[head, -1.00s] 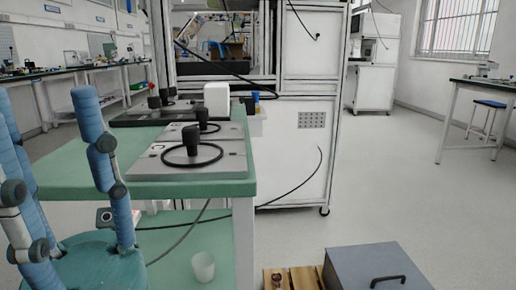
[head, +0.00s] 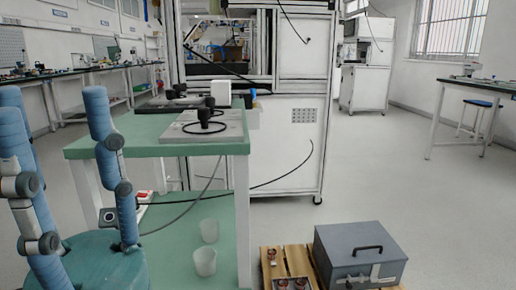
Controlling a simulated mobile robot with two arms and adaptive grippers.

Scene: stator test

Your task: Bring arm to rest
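My arm links (head: 104,150), wrapped in blue covers with grey joints, stand folded and nearly upright at the left edge of the head view. A second blue link stands further left. A small grey part (head: 107,215) shows beside the nearer link; it may belong to my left gripper, but I make out no clear fingers. I cannot tell whether that gripper is open or shut, and I see nothing held. My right gripper is not in view.
A green-topped table (head: 110,143) stands beside the arm, bearing fixture plates (head: 222,133). Translucent cups (head: 204,262) are on its lower shelf. A grey box (head: 340,250) sits on a wooden pallet (head: 270,248) with small parts. The floor at right (head: 410,190) is clear.

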